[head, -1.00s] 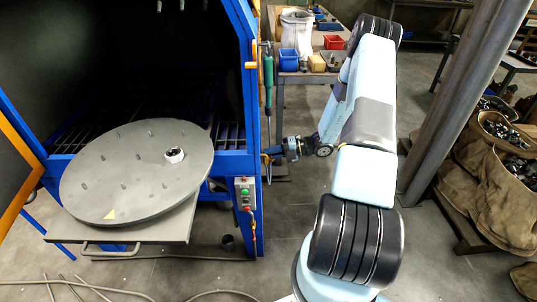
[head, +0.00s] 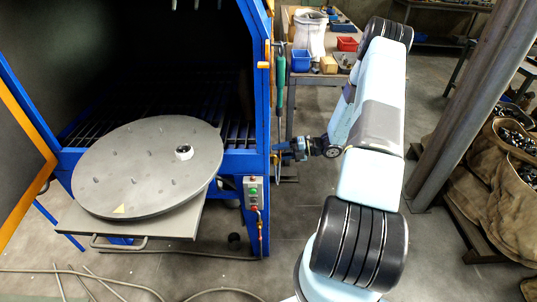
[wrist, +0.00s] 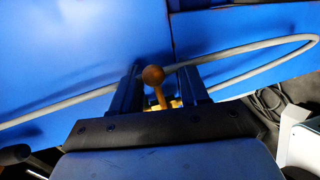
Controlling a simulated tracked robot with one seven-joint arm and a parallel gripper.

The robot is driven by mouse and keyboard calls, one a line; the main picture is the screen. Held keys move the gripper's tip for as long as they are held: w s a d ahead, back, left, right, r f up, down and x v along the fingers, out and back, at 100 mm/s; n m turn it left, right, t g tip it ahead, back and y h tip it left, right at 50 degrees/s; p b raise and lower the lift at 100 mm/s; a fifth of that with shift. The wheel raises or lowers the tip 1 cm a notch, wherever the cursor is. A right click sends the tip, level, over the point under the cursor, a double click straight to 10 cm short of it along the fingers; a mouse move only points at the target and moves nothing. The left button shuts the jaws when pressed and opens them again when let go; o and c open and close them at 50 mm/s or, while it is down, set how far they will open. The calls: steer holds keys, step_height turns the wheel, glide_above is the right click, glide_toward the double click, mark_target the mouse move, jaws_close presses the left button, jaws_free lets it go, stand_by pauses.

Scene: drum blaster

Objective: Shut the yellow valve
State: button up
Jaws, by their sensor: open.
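A yellow part of the valve shows at the stem's base, mostly hidden behind my gripper's body. My gripper (wrist: 158,88) is open, with one dark finger on each side of the stem. I cannot tell whether either finger touches it. In the head view my gripper (head: 284,148) is at the right side of the blue blaster cabinet (head: 262,110). The valve is too small to make out clearly there.
A grey hose (wrist: 70,99) runs across the panel behind the lever. A round grey turntable (head: 140,165) sits at the cabinet's open front, with a control box (head: 253,192) beside it. A workbench with a blue bin (head: 301,60) stands behind. Hoses lie on the floor.

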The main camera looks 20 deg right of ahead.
steer(key=v, duration=1.3)
steer(key=shift+d, duration=0.3)
steer(key=shift+s, duration=0.15)
steer(key=shift+r+n, duration=0.25)
steer(key=shift+n, duration=0.05)
steer(key=c, duration=0.3)
steer(key=r+n+h, duration=0.1)
steer(key=n, duration=0.1)
steer(key=r+n+g+h, duration=0.1)
steer(key=n, duration=0.2)
steer(key=r+n+h, duration=0.1)
steer(key=r+n, duration=0.1)
steer(key=shift+a+n+g, duration=0.3)
steer(key=shift+a, duration=0.05)
jaws_close()
step_height(320, 180, up, 6)
steer(key=n+h, duration=0.4)
steer(key=n, duration=0.6)
steer(key=s+x, duration=0.1)
steer(key=x, duration=1.3)
steer(key=shift+a+g, duration=0.4)
